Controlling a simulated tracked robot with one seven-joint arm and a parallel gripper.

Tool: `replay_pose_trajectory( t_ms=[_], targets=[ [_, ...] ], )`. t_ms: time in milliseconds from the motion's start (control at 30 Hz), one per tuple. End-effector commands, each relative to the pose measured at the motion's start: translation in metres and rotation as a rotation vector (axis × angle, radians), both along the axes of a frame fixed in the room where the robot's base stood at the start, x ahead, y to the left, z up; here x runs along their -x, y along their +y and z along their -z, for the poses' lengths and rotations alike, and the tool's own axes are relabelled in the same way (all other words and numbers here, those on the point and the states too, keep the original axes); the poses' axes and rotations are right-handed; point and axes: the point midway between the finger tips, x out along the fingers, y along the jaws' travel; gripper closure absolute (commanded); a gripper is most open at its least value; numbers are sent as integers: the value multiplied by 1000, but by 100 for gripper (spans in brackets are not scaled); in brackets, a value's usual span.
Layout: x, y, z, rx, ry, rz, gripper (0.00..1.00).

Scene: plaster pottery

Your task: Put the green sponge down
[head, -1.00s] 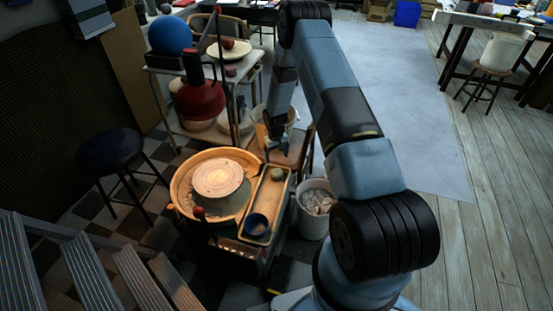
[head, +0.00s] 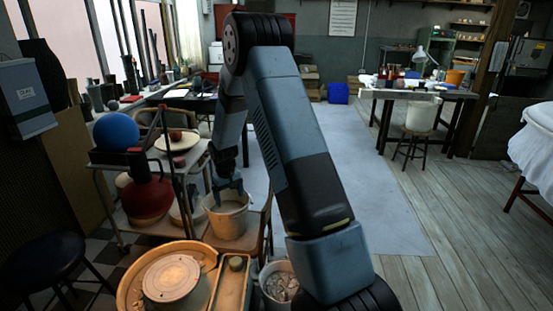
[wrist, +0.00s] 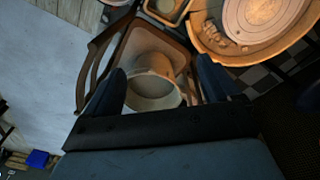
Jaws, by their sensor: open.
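The green sponge (head: 236,263) rests at the far end of the tan tray (head: 231,289) beside the potter's wheel. My gripper (head: 228,188) is open and empty, apart from the sponge. In the head view it appears just above the pale bucket (head: 229,222), which stands on a wooden chair. In the wrist view my two fingers (wrist: 163,88) are spread wide, with the bucket (wrist: 153,90) framed below and between them. The tray's end (wrist: 166,12) shows at the wrist view's top edge; I cannot make out the sponge there.
The wheel's basin (head: 132,286) lies left of the tray. A bin of scraps (head: 279,286) stands right of it. A trolley with a blue ball (head: 116,131) and a red vessel (head: 146,198) is at the left.

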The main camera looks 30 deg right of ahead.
Motion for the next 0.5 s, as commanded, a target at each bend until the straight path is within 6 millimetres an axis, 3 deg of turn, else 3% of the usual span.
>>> replay_pose_trajectory(
  t_ms=[100,500],
  targets=[
    [10,0,-41,2,-28,8,11],
    [62,-1,-155,6,-102,38,11]
  ],
)
